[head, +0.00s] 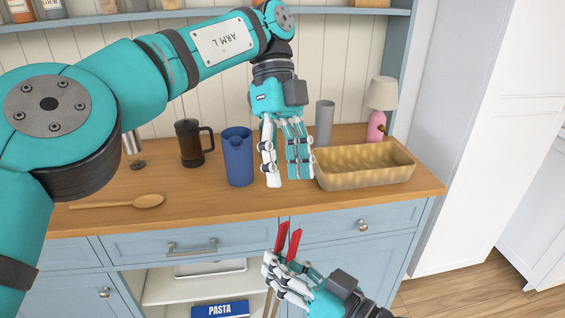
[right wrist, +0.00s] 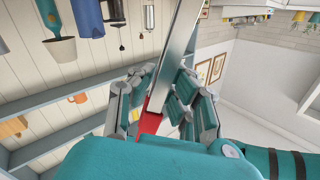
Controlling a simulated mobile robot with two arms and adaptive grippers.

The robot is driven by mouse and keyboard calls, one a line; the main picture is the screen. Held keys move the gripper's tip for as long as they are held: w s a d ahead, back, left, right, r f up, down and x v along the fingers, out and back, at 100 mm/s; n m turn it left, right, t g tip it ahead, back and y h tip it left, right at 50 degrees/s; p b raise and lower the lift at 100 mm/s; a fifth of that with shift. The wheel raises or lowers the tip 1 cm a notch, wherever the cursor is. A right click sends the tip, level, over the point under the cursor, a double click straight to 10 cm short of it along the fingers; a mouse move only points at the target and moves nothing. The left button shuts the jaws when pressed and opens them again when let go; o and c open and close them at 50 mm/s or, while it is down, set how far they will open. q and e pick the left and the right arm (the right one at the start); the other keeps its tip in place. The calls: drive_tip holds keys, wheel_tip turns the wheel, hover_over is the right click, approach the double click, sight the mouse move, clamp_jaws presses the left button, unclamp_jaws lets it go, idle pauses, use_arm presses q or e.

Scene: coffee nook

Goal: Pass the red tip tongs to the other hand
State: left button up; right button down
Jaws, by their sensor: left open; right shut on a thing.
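The red tip tongs show in the head view as two red tips (head: 288,240) pointing up, a little apart, in front of the drawer fronts. My right gripper (head: 280,268) is shut on the tongs below these tips. In the right wrist view, the tongs appear as a long metal strip (right wrist: 180,45) with a red part (right wrist: 151,122) between the fingers of the right gripper (right wrist: 160,95). My left gripper (head: 286,182) is open and empty, pointing down above the right one, apart from the tongs. The fingers hide part of the tongs.
On the wooden counter (head: 215,205) stand a blue jug (head: 238,160), a dark coffee press (head: 190,143), a grey cylinder (head: 324,122), a loaf-shaped basket (head: 365,168) and a pink lamp (head: 377,125). A wooden spoon (head: 148,201) lies at left. Space before the drawers is clear around the tips.

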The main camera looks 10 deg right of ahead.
sight(289, 222)
drive_tip(key=shift+w, duration=0.1)
use_arm(q)
drive_tip(key=shift+y, duration=0.3)
drive_tip(key=x, duration=1.1)
drive_tip(key=shift+s+a+f, duration=0.15)
drive_tip(key=shift+a, duration=0.2)
clamp_jaws()
use_arm(e)
drive_tip(key=c, duration=1.3)
unclamp_jaws()
